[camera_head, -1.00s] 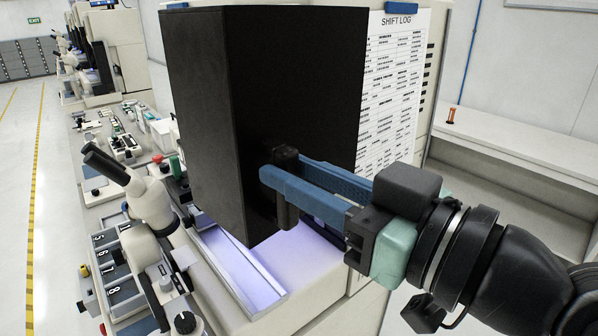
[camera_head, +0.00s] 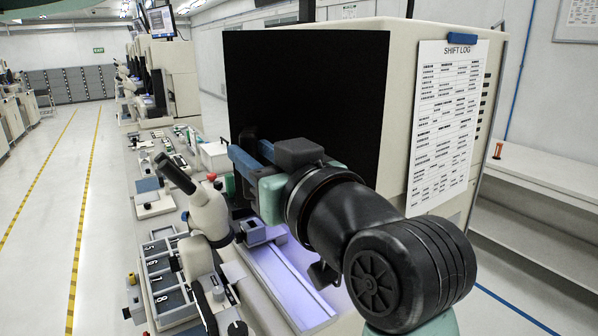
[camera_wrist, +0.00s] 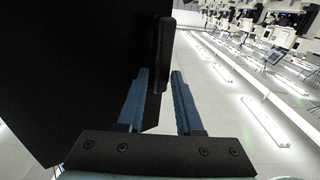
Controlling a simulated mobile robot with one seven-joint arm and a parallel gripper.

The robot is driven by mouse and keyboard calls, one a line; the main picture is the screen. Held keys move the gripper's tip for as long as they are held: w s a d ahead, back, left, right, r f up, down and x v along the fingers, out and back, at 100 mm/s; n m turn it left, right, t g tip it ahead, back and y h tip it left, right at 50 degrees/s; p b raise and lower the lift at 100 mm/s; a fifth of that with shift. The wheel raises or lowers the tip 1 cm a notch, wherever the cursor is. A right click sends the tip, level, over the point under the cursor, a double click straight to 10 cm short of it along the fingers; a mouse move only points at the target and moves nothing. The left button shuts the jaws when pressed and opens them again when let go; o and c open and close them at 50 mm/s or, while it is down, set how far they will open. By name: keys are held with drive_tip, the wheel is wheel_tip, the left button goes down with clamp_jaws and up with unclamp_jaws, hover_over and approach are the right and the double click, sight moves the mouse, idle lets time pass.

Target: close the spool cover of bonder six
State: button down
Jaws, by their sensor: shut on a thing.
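The spool cover (camera_head: 310,85) is a large black panel on the front of the cream bonder (camera_head: 440,40). It fills the left of the wrist view (camera_wrist: 70,70). Its dark upright bar handle (camera_wrist: 163,45) stands near the panel's edge. My gripper (camera_head: 248,150) is at the cover's lower left in the head view, its blue fingers shut on the handle. In the wrist view the fingers (camera_wrist: 160,78) lie on either side of the bar. My wrist hides the cover's lower right part. I cannot tell whether the cover sits flush with the bonder.
A white microscope (camera_head: 208,215) and a numbered tray (camera_head: 165,275) stand at the left, close to my gripper. A lit pale work surface (camera_head: 285,275) lies below the cover. A shift log sheet (camera_head: 445,120) hangs on the bonder's side. The aisle floor at far left is clear.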

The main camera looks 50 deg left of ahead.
drive_tip(key=w+a+m+t+h+p, duration=0.1)
drive_tip(key=w+a+m+t+h, duration=0.1)
drive_tip(key=a, duration=0.8)
drive_tip(key=w+a+m+t+h+p, duration=0.2)
drive_tip(key=w+a+m+t+h, duration=0.1)
drive_tip(key=a+t, duration=0.6)
drive_tip(key=w+a+m, duration=0.1)
drive_tip(key=a+m, duration=0.1)
drive_tip(key=shift+a+m, duration=0.3)
drive_tip(key=shift+m, duration=0.1)
drive_tip(key=c, duration=0.8)
unclamp_jaws()
drive_tip(key=shift+s+r, duration=0.1)
drive_tip(key=shift+c, duration=0.2)
drive_tip(key=shift+o, duration=0.8)
drive_tip(key=shift+s+a, duration=0.1)
drive_tip(key=shift+a, duration=0.1)
drive_tip(key=shift+d, duration=0.15)
